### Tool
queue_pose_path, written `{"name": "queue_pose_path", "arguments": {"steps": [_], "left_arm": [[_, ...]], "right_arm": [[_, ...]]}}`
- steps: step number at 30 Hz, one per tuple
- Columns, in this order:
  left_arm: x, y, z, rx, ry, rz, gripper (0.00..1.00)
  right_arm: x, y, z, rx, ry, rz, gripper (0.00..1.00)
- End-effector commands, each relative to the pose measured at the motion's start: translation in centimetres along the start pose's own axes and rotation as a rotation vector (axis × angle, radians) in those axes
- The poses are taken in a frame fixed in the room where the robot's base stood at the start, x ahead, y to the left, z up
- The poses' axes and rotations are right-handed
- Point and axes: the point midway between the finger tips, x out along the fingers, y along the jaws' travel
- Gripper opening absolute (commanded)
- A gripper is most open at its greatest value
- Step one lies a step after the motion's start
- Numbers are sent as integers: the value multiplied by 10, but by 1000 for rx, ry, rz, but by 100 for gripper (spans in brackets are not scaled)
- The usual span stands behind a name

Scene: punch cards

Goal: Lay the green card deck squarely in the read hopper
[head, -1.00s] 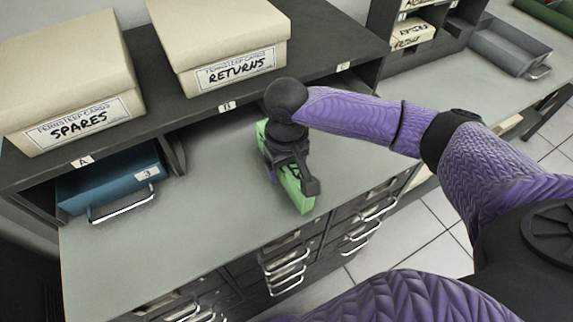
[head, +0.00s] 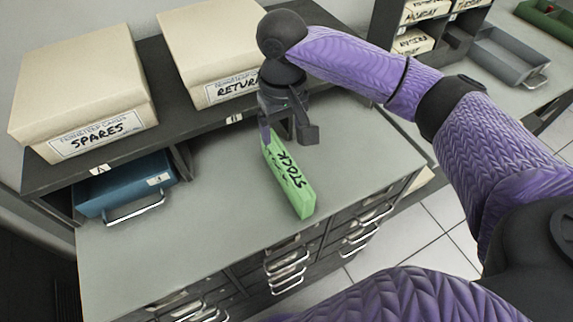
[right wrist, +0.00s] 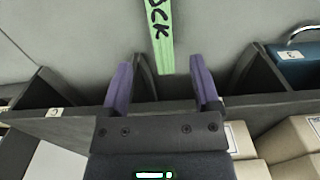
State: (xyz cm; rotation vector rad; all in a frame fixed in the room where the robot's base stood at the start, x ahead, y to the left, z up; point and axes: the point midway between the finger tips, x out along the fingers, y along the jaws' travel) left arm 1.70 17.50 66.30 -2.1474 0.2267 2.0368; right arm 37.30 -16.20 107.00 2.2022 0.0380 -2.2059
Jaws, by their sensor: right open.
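The green card deck (head: 291,183) lies on the grey counter top, slanting from far left to near right, with black lettering that reads STOCK on its top. My right gripper (head: 288,138) is open and empty, just above and behind the deck's far end. In the right wrist view, the deck (right wrist: 160,35) lies beyond and between the two spread purple fingers (right wrist: 160,78), apart from them. I cannot make out a part that is clearly the read hopper. My left gripper is not in view.
A dark shelf (head: 190,137) along the back carries a SPARES box (head: 80,85) and a RETURNS box (head: 205,50). A blue drawer (head: 125,185) juts from under it. A grey tray (head: 505,58) sits at the far right. The counter left of the deck is clear.

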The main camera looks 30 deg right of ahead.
Motion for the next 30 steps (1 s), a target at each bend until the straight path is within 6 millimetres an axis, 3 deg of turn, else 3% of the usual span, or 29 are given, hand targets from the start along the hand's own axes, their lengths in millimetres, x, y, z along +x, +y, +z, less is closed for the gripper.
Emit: {"name": "queue_pose_path", "arguments": {"steps": [10,18,30], "left_arm": [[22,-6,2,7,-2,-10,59],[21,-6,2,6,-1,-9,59],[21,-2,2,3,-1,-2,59]], "right_arm": [[63,-2,14,0,-1,1,79],[67,-2,13,0,2,1,79],[67,-2,13,0,2,1,0]]}}
